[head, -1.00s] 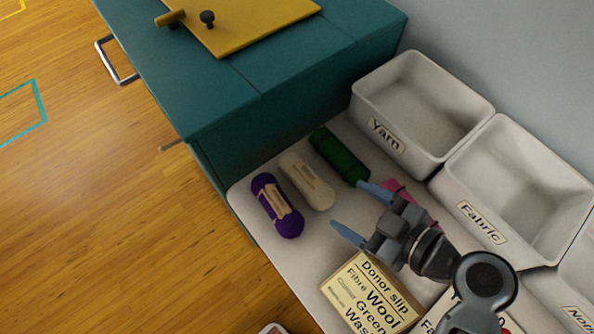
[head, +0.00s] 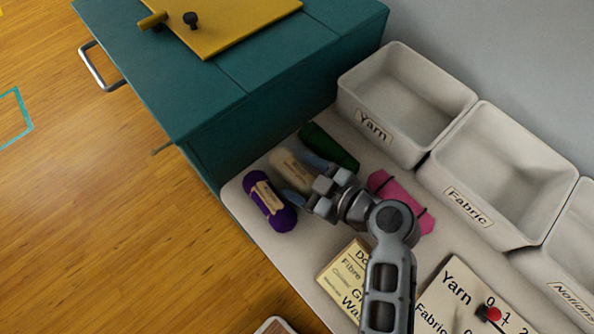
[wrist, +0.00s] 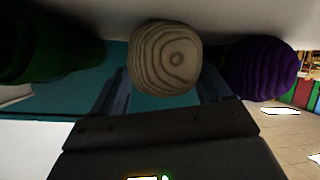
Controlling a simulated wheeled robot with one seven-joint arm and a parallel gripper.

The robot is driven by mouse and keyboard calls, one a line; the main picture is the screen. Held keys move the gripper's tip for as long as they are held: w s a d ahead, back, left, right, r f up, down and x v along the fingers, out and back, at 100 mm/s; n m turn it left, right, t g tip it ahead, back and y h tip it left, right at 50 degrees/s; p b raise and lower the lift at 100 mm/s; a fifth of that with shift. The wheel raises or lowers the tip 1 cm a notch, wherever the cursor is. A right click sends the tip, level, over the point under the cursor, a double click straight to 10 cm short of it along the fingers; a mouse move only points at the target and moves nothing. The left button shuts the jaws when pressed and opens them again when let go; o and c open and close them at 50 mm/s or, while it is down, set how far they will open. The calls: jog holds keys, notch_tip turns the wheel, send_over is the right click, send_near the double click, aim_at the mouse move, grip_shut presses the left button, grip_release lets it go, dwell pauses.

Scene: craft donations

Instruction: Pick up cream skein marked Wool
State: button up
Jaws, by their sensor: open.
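The cream skein (head: 288,164) lies on the pale table between the purple skein (head: 268,203) and the green skein (head: 329,147). My gripper (head: 302,178) is open at its near end, with one blue finger on each side in the head view. In the wrist view the cream skein's round end (wrist: 165,58) shows ahead, between the two fingers of my gripper (wrist: 163,92). I cannot tell whether the fingers touch it. The gripper hides part of the skein and its label in the head view.
The purple skein is close to the left finger and the green skein close to the right one. A pink piece (head: 402,198) lies behind the wrist. The donor slip (head: 346,275) is near the arm. Bins labelled Yarn (head: 408,104) and Fabric (head: 498,174) stand at right.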

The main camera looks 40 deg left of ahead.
jog(key=shift+c, duration=0.3)
jog(key=c, duration=0.8)
